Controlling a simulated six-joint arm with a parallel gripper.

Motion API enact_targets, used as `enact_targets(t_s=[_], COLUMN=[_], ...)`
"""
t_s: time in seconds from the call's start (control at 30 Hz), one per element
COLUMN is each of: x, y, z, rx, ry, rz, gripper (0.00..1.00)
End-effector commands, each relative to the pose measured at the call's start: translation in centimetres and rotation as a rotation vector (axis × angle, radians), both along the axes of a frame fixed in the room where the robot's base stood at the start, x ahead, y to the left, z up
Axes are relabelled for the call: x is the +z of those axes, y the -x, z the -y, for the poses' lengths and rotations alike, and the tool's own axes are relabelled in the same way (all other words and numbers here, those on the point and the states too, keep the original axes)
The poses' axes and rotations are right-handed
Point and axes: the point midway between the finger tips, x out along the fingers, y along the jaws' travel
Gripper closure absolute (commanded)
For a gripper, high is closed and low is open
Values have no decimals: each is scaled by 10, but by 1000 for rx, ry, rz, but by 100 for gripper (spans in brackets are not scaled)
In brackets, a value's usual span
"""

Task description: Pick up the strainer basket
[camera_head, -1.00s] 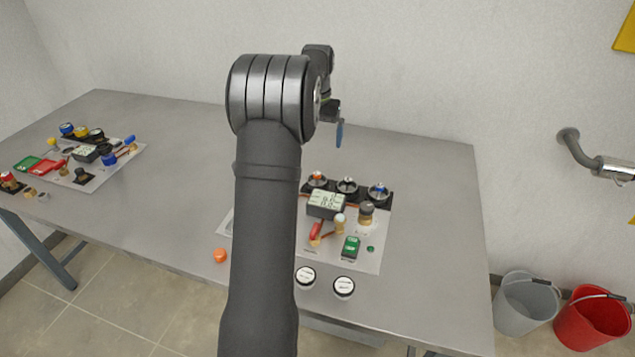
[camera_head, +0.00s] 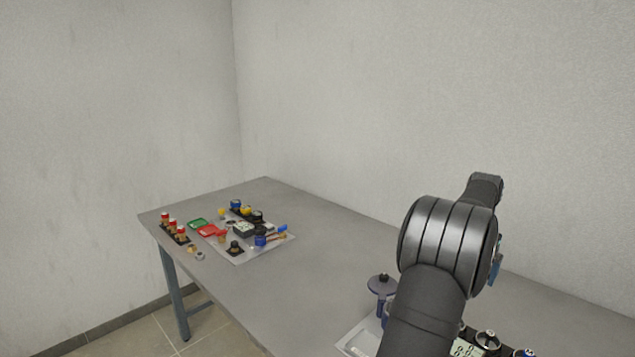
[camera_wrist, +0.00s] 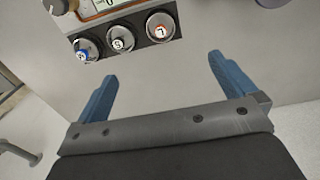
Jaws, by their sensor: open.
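I cannot make out a strainer basket for certain in either view. My gripper shows in the wrist view (camera_wrist: 163,85) with its two blue fingers wide apart and nothing between them. It is above bare grey tabletop, beside a row of round gauges or valves (camera_wrist: 123,39) with blue, white and orange centres. In the head view my arm covers much of the nearer panel, and only a blue bit of my gripper (camera_head: 496,262) shows. A dark purple, wide-topped part (camera_head: 381,286) stands at the left edge of that panel; I cannot tell what it is.
The grey table (camera_head: 310,300) runs from the far left to the near right along the wall. A second panel (camera_head: 250,250) with several coloured parts lies at the far left, with red-topped pieces (camera_head: 173,228) beside it. The table between the panels is clear.

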Motion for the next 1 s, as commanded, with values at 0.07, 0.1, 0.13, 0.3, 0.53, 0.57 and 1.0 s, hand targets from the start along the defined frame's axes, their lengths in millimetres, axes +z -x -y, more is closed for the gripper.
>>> enact_targets(t_s=[0.07,0.1,0.13,0.3,0.53,0.57,1.0], x=[0,0,0,0,0,1,-4], y=[0,0,0,0,1,1,25], z=[0,0,0,0,-1,-2,-29], rx=[0,0,0,0,-5,-11,-190], ry=[0,0,0,0,6,14,204], rz=[0,0,0,0,4,8,165], gripper=[0,0,6,27,27,27,27])
